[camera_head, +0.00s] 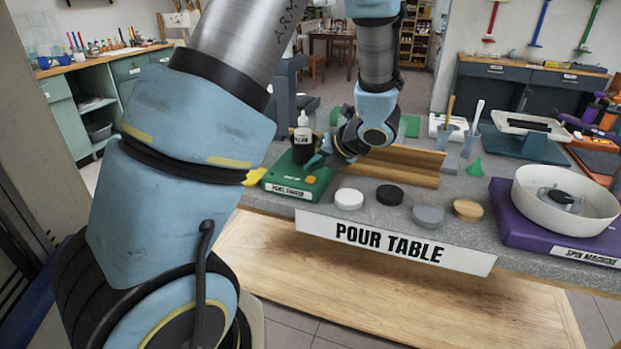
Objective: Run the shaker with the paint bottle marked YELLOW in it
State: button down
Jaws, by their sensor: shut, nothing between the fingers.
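The paint shaker (296,184) is a green box with a front label, standing at the left end of the pour table. A bottle with a white nozzle top (303,126) stands upright in the dark holder on the shaker. The small lettering in front of it looks like the end of YELLOW, but is hard to read. An orange button (311,180) shows on the shaker's top, right of its middle. My gripper (318,162) is shut and empty, close to the bottle's right side and above the button. I cannot tell whether it touches either.
Several round pucks (389,195) line the front of the table. A wooden trough (405,165) lies behind them. A purple spin machine (507,208) with a white bowl (566,205) stands at the right. Cups with tools (459,128) stand at the back. My arm covers the left foreground.

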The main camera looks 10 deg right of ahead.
jog(key=shift+f+b, duration=0.4)
jog(key=shift+b, duration=0.05)
